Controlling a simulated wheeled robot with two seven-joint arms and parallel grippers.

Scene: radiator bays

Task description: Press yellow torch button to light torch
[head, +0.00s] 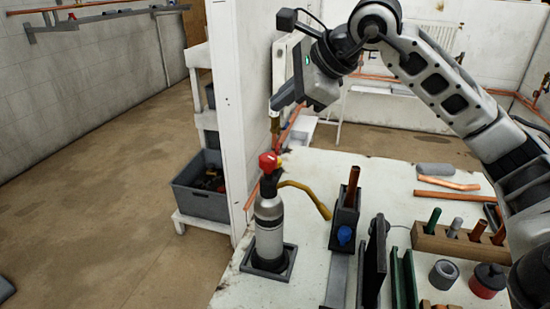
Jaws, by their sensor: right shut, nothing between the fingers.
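The torch (269,222) stands upright in a dark square holder (291,268) near the left edge of the white worktop. It has a grey bottle, a red top (268,161) and a brass-yellow tube (308,196) reaching out to the right. A yellow button is too small to make out clearly on the torch head, and no flame shows. My right gripper (276,104) is shut and empty, above the torch top and apart from it, pointing down and left. My left gripper is not in view.
A white partition (232,110) stands close to the left of the torch. A dark holder with a copper piece (352,185) and a blue knob (344,235) stands to its right. A wooden block (440,242), a red-banded can (487,281) and copper pipes (455,194) crowd the right side.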

